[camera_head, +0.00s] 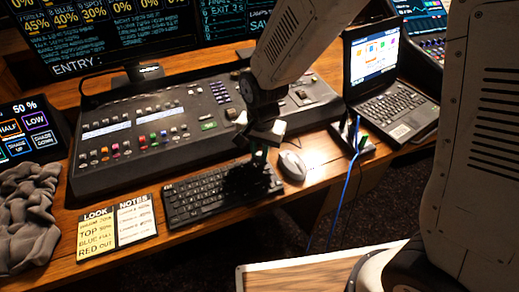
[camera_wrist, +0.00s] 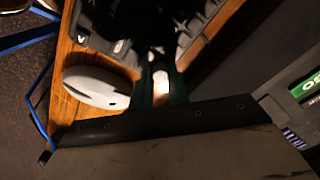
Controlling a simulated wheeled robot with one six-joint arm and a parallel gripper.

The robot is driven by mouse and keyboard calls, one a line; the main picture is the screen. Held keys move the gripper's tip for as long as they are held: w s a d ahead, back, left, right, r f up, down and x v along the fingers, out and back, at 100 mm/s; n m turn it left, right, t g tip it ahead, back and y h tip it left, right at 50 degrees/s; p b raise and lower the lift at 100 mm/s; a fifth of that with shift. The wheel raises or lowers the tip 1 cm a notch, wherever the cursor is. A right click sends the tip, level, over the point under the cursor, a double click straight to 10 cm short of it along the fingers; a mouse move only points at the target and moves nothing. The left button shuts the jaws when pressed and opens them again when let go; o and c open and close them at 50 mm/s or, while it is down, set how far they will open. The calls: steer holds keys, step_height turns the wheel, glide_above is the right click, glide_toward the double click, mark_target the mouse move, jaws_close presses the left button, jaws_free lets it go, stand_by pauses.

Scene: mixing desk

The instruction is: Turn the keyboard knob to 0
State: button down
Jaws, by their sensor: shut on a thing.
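The black keyboard (camera_head: 195,196) lies at the desk's front edge, and part of it shows in the wrist view (camera_wrist: 103,22). My gripper (camera_head: 259,160) points down at the keyboard's right end, near its back corner. In the wrist view my gripper's dark green fingers (camera_wrist: 160,84) are close together at the keyboard's edge, with a pale bright patch between them. They are shut on the keyboard knob, which is mostly hidden by the fingers and shadow. I cannot read the knob's setting.
A white mouse (camera_head: 291,165) sits just right of my gripper, and close beside the fingers in the wrist view (camera_wrist: 97,86). The mixing console (camera_head: 150,125) stands behind the keyboard. A laptop (camera_head: 392,105), a blue cable (camera_head: 346,190) and note cards (camera_head: 118,229) are nearby.

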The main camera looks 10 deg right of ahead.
steer(key=n, duration=1)
steer(key=shift+n, duration=0.4)
stand_by(0.4)
steer(key=c, duration=1.3)
jaws_free()
steer(key=shift+c, duration=0.2)
steer(key=r, duration=0.7)
steer(key=shift+w+d+r, duration=0.15)
steer(key=shift+d+r, duration=0.05)
steer(key=shift+r, duration=0.2)
